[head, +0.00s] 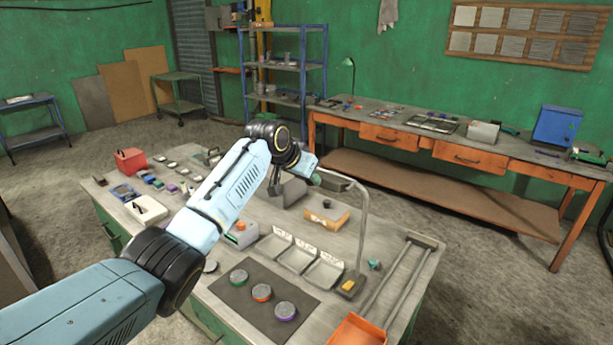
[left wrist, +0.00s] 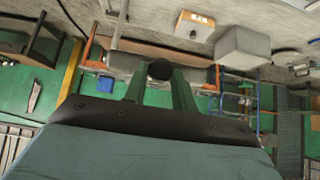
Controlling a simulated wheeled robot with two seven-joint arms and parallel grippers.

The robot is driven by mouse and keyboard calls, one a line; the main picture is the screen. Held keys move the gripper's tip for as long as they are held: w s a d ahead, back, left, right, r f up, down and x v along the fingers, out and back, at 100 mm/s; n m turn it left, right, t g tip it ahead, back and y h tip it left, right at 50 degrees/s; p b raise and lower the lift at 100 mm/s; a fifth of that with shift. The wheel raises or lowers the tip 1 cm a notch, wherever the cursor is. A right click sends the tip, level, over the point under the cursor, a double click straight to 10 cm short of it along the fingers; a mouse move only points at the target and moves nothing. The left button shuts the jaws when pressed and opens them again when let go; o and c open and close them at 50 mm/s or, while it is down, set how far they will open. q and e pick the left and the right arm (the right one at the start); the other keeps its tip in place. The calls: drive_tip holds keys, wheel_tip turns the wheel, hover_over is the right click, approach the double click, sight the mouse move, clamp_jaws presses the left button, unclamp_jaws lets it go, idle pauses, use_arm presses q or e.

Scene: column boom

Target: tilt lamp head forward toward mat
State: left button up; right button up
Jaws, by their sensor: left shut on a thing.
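The desk lamp has a thin curved grey pole (head: 364,225) rising from a small base with a yellow block (head: 348,286) at the bench's right. Its grey lamp head (head: 336,181) hangs at the top of the pole, above the bench. In the left wrist view the green fingers are shut on a dark round knob (left wrist: 159,70) at the lamp head. The head's exact tilt is hard to tell. The dark mat (head: 238,296) lies at the bench's front with three coloured-rim discs (head: 262,292) on it.
Three label-topped trays (head: 298,258) lie behind the mat. An orange box (head: 326,218) and a grey block (head: 288,193) stand below my left arm. Rails with an orange bin (head: 357,331) run along the right edge. Small items fill the bench's left.

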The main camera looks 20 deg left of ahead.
use_arm(q)
drive_tip(key=shift+w+r+g, duration=0.15)
drive_tip(key=shift+r+g, duration=0.1)
drive_tip(key=shift+g, duration=0.05)
idle(0.5)
drive_tip(key=o, duration=1)
drive_tip(key=shift+d, duration=0.1)
drive_tip(key=shift+r, duration=0.15)
drive_tip(key=b+v, duration=0.3)
drive_tip(key=v, duration=1)
drive_tip(key=shift+r, duration=0.15)
